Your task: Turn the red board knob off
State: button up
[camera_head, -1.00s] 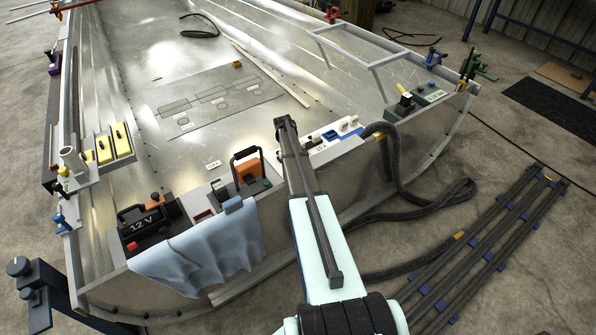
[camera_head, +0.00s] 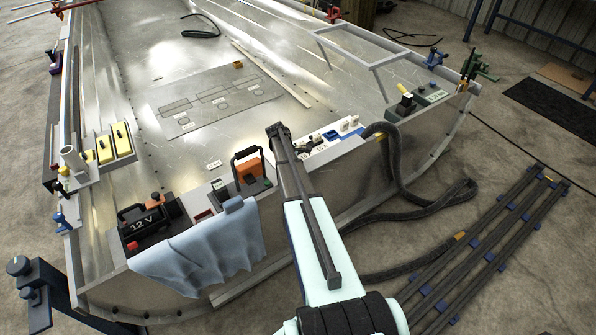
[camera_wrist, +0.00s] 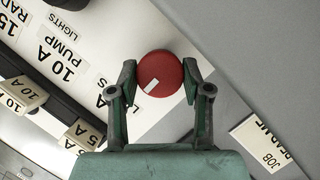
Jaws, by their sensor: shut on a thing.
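The red board knob (camera_wrist: 161,75) shows in the middle of the wrist view, round, with a white pointer line toward its lower left. My gripper (camera_wrist: 160,80) has one finger on each side of the knob and is shut on it. The knob sits on a white board (camera_wrist: 120,32) with printed labels such as "10 A PUMP" and "LIGHTS". In the head view my gripper (camera_head: 277,131) is at the near edge of the hull, and my arm hides the knob there.
Fuse-like tabs (camera_wrist: 22,95) lie left of the knob in the wrist view, and a job label (camera_wrist: 262,142) lies right. In the head view, an orange item with a black handle (camera_head: 248,168) and a blue cloth (camera_head: 205,250) are left of my gripper; a dark hose (camera_head: 393,165) is right.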

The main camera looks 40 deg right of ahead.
jog(key=shift+s, duration=0.1)
dwell(0.3)
jog(key=o, duration=1.2)
jog(key=shift+c, duration=0.2)
jog(key=shift+r, duration=0.1)
jog(key=v, duration=1.2)
jog(key=shift+a, duration=0.1)
